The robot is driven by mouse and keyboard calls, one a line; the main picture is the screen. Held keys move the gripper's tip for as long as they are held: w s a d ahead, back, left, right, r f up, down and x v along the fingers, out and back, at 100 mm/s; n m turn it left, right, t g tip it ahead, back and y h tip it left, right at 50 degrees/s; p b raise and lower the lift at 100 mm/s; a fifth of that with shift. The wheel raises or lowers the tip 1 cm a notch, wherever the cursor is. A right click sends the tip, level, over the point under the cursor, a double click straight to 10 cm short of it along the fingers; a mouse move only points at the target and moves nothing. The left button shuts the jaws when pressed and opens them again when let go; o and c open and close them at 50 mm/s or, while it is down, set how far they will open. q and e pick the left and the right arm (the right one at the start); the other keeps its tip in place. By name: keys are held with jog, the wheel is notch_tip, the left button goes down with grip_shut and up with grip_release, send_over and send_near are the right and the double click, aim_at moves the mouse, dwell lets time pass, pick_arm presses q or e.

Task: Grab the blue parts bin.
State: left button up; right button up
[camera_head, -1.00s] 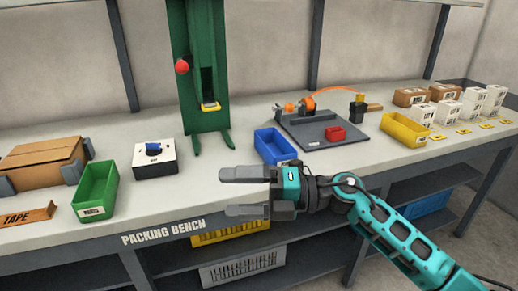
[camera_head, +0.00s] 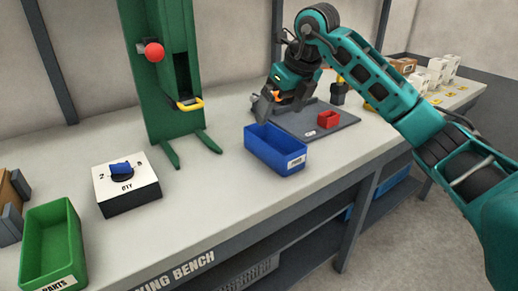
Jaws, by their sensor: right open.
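The blue parts bin (camera_head: 277,152) stands upright and empty on the packing bench (camera_head: 215,200), with a white label on its front right corner. My right gripper (camera_head: 262,108) is open, just behind and above the bin's back left edge, its fingers pointing down to the left. It looks apart from the bin, though the exact gap cannot be told. My right arm comes in from the right and arches over the grey plate. My left gripper is not in view.
A green press (camera_head: 165,75) stands at the left, with a quantity dial box (camera_head: 126,184) and a green bin (camera_head: 52,250) further left. Bench surface before the blue bin is clear.

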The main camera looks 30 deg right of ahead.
jog(key=b, duration=0.1)
send_near(272, 142)
jog(key=a, duration=0.1)
jog(key=s+a, duration=0.1)
jog(key=s+a+f, duration=0.1)
jog(key=a, duration=0.1)
jog(key=shift+f, duration=0.1)
jog(key=x, duration=0.2)
jog(key=b+x, duration=0.1)
jog(key=x, duration=0.2)
jog(key=shift+s+d+f, duration=0.1)
jog(key=shift+d+f, duration=0.3)
jog(key=shift+c, duration=0.6)
jog(key=c, duration=0.7)
jog(key=shift+c, duration=0.5)
jog(key=shift+r, duration=0.2)
